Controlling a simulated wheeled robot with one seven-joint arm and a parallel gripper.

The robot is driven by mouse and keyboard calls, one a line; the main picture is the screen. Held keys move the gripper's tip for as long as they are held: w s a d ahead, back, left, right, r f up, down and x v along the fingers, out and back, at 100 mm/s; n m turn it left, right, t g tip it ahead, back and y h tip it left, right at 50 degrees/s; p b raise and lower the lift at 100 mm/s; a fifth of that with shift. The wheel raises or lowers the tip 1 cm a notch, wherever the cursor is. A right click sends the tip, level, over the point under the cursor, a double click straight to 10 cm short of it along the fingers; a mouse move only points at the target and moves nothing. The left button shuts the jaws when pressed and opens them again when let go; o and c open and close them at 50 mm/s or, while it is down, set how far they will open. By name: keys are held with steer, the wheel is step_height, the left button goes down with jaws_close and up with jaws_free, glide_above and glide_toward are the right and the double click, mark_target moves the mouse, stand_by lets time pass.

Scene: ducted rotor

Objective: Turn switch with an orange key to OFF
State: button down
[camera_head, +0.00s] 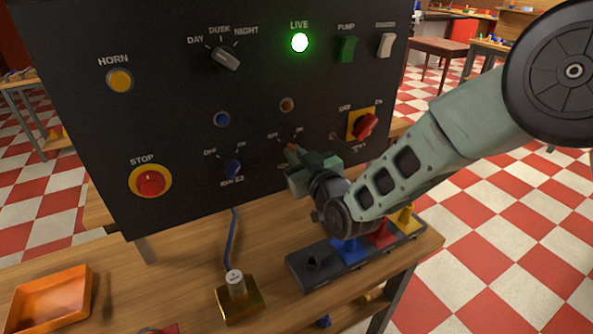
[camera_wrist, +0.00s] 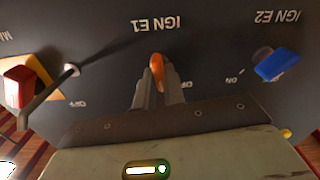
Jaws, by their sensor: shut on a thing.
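The orange key (camera_wrist: 157,68) sits in the switch labelled IGN E1 on the black panel, with the label upside down in the wrist view. My gripper (camera_wrist: 158,88) is shut on the key, with one finger on each side of it. In the head view my gripper (camera_head: 297,160) is at the panel's lower right and mostly covers this switch. The OFF and ON marks show just above it. An OFF mark shows right of the fingers in the wrist view. I cannot tell which mark the key points to.
A blue key (camera_head: 233,169) is in the IGN E2 switch to the left. A red rotary switch (camera_head: 366,125) on a yellow plate is close on the right. The green LIVE light (camera_head: 299,42) is lit. A dark rack (camera_head: 305,279) with coloured pieces stands below my gripper.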

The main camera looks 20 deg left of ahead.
steer(key=shift+s+f+n+b, duration=0.1)
steer(key=shift+f+n+b, duration=0.05)
steer(key=shift+n+b, duration=3.3)
steer(key=c, duration=1.5)
jaws_free()
steer(key=b+v, duration=0.4)
steer(key=v, duration=1.3)
steer(key=shift+s+d, duration=0.1)
steer(key=shift+s, duration=0.1)
